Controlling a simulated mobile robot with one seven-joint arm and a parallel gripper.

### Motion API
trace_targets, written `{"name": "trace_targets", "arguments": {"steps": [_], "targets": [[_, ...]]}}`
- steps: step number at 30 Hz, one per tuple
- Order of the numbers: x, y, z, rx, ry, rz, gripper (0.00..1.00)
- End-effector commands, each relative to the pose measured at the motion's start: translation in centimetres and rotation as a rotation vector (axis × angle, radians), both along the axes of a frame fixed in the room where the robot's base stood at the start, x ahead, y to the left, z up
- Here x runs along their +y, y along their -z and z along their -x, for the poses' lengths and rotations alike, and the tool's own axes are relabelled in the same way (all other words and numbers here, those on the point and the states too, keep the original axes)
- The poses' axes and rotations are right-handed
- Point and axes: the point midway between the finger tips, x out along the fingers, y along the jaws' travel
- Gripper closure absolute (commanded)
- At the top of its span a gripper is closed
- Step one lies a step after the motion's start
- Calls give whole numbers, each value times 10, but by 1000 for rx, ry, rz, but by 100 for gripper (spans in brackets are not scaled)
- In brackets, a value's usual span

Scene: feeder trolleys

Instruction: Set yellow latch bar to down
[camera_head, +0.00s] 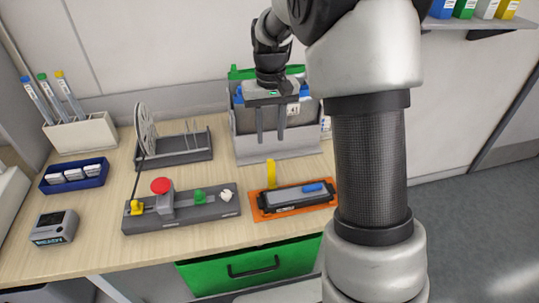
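The yellow latch bar (271,174) stands upright at the left rear of an orange base (257,209), which bears a long dark grey block (290,197) with a blue piece on top. My gripper (270,141) points down above and behind the yellow bar, in front of a grey bin. Its two fingers are apart, with nothing seen between them. The fingertips look a little above the bar's top and do not appear to touch it. The bar's foot is partly hidden by the block.
A grey fixture (185,222) with a red button, a green piece and a yellow piece lies to the left. The grey bin (280,148) stands behind my gripper. A wire rack (180,150) stands left of it. My arm hides the table's right side.

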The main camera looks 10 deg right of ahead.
Motion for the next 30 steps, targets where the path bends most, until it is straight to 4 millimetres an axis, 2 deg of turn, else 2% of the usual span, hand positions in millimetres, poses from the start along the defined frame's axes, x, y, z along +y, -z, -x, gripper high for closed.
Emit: {"name": "trace_targets", "arguments": {"steps": [1,6,12,17,25,30], "targets": [[0,14,1,5,0,0,66],[0,48,1,4,0,0,66],[0,75,1,2,-1,0,66],[0,83,0,0,-1,0,66],[0,84,0,0,0,0,66],[0,84,0,0,0,0,94]]}}
